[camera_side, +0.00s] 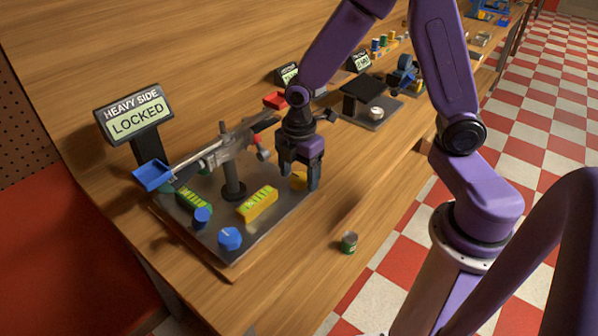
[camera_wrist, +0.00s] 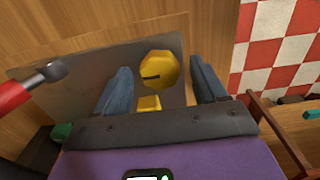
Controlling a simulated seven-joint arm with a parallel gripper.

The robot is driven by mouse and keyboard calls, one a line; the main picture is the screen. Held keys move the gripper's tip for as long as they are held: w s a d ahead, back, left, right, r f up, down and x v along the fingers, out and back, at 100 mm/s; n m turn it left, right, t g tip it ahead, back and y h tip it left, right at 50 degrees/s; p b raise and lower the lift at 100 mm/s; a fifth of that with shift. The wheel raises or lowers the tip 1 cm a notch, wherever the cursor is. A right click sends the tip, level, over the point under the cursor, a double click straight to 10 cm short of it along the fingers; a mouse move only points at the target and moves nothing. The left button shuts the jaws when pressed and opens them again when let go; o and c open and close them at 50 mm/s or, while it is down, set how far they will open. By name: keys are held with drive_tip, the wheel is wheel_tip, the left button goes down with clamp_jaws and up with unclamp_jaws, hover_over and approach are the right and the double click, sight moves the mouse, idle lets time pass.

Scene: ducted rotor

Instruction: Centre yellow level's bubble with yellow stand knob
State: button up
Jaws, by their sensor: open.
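The yellow knob (camera_side: 298,179) sits near the right corner of the dark base plate (camera_side: 215,262). In the wrist view the yellow knob (camera_wrist: 158,69) has a dark pointer mark on its left part and lies between my gripper's fingers. My gripper (camera_side: 299,183) points down over it with a finger on each side (camera_wrist: 160,85); the fingers look apart from the knob. The yellow level (camera_side: 258,205) lies on the plate left of the knob; its green vial shows, but I cannot make out the bubble. Only an end of the yellow level (camera_wrist: 149,104) shows in the wrist view.
A balance beam on a post (camera_side: 232,180) stands close left of my gripper, with a blue tray (camera_side: 152,174) and a red tray (camera_side: 276,100). Blue knobs (camera_side: 229,238) and a sign reading LOCKED (camera_side: 137,122) are further left. A small can (camera_side: 349,242) stands near the bench edge.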

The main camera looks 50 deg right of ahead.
drive_tip(key=c, duration=1.1)
drive_tip(key=shift+o, duration=0.2)
drive_tip(key=m, duration=0.7)
drive_tip(key=shift+m, duration=0.3)
drive_tip(key=m, duration=0.3)
drive_tip(key=shift+m, duration=2.1)
